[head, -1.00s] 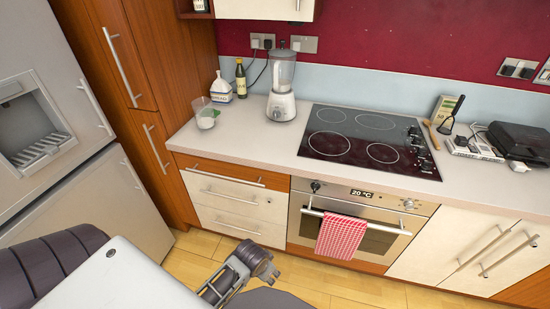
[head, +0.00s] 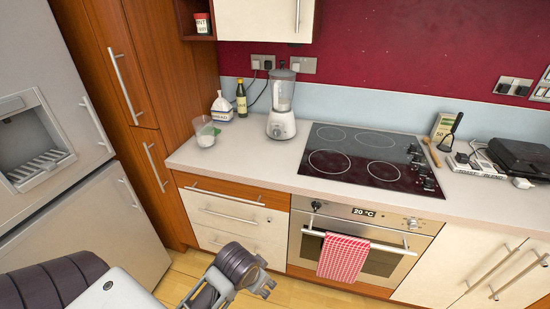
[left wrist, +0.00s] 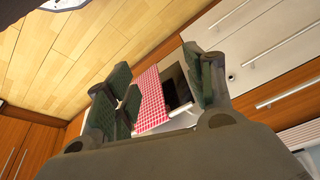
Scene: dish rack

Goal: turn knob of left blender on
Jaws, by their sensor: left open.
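One blender (head: 281,100) with a white base and a clear jug stands upright at the back of the counter, left of the hob. A round dial-like spot shows on the front of its base, too small to read its setting. My left gripper (head: 264,283) is low in front of the drawers, below the counter and well apart from the blender. In the left wrist view the gripper (left wrist: 163,75) has its dark green fingers spread wide with nothing between them. The blender is not in the left wrist view. My right gripper is not in view.
A clear measuring cup (head: 206,131), a white jar (head: 222,107) and a dark bottle (head: 241,99) stand left of the blender. The hob (head: 365,155) is to its right. Bare counter (head: 245,160) lies in front. A red checked towel (head: 343,258) hangs on the oven handle.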

